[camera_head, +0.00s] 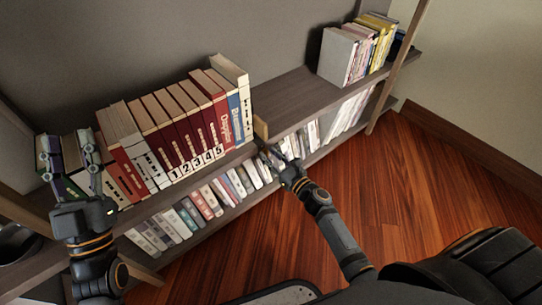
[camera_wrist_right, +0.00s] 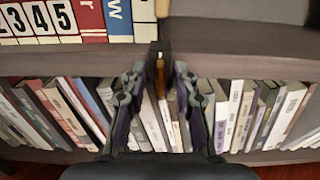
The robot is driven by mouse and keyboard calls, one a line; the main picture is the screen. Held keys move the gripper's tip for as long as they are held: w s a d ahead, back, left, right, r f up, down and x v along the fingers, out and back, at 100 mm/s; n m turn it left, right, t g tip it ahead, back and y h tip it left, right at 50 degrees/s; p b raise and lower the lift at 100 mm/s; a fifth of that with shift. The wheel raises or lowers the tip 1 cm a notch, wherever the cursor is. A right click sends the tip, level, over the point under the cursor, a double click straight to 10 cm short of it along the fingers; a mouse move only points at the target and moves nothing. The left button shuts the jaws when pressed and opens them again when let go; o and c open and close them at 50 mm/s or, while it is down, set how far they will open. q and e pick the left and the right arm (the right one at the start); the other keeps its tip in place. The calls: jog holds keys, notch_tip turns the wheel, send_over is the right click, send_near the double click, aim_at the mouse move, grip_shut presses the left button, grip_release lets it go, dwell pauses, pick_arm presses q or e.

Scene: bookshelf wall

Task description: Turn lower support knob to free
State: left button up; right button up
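In the right wrist view, a small brass-coloured piece (camera_wrist_right: 160,76), perhaps the lower support knob, sits in a dark block (camera_wrist_right: 153,55) at the shelf's front edge. My right gripper (camera_wrist_right: 159,72) is open, one finger on each side of it, with visible gaps. In the head view, my right gripper (camera_head: 270,158) is at the front edge of the upper shelf, just below a tan wooden piece (camera_head: 261,129) at the end of the book row. The knob cannot be made out there. My left gripper (camera_head: 65,150) is open, its fingers spread in front of the leftmost books.
A row of red and white books (camera_head: 170,125) stands on the upper shelf (camera_head: 285,98). More books (camera_head: 190,212) fill the lower shelf, behind my right fingers. A second book group (camera_head: 345,55) stands at the far right. The wooden floor (camera_head: 420,180) is clear to the right.

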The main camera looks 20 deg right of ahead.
grip_shut()
